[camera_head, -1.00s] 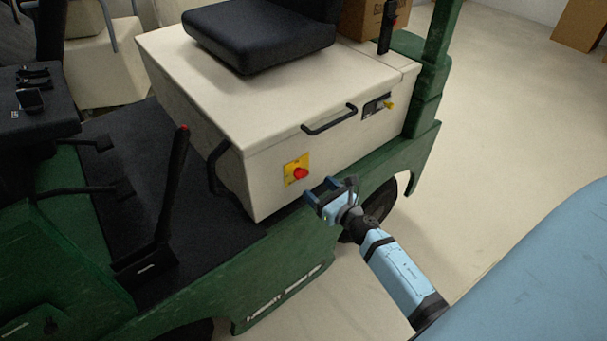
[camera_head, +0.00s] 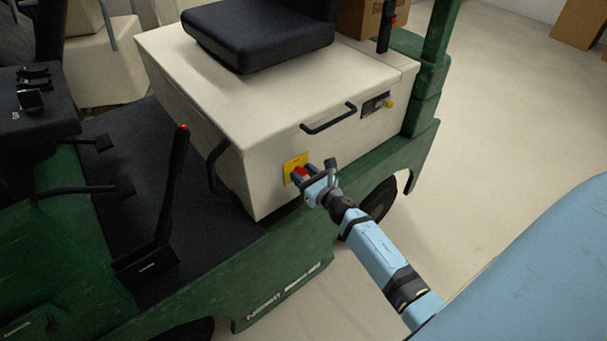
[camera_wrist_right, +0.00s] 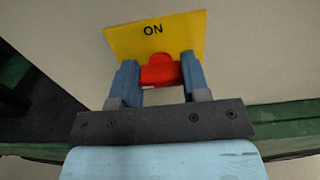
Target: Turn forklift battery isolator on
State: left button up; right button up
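The battery isolator has a red knob (camera_head: 299,173) on a yellow plate (camera_head: 290,163), low on the cream side panel of the forklift (camera_head: 220,90). In the right wrist view the plate (camera_wrist_right: 120,38) reads "ON" above the red knob (camera_wrist_right: 160,71). My right gripper (camera_head: 304,175) is at the knob, with one blue finger on each side of it. In the wrist view the knob fills the space between the fingers (camera_wrist_right: 160,80); whether they press on it I cannot tell. My left gripper is not in view.
A black handle (camera_head: 328,120) and a small panel with a yellow knob (camera_head: 387,103) are above and right of the isolator. A black lever with a red tip (camera_head: 170,195) stands on the left floor plate. Open floor lies to the right.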

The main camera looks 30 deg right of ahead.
jog(key=shift+m, duration=0.4)
jog(key=m, duration=0.3)
jog(key=shift+d+m, duration=0.1)
jog(key=shift+m, duration=0.3)
jog(key=m+p, duration=0.1)
jog(key=m, duration=0.3)
jog(key=shift+f+m, duration=0.1)
jog(key=shift+m, duration=0.2)
jog(key=m+p, duration=0.1)
jog(key=m, duration=0.4)
jog(key=shift+d, duration=0.15)
jog(key=shift+f+m+p, duration=0.1)
jog(key=shift+m+p, duration=0.25)
jog(key=shift+m, duration=0.85)
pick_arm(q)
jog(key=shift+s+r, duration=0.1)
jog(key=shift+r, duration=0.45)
pick_arm(e)
jog(key=shift+f+m, duration=0.1)
jog(key=shift+m, duration=0.4)
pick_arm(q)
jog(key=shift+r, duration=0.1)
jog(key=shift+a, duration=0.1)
pick_arm(e)
jog(key=shift+m, duration=0.3)
jog(key=o, duration=0.9)
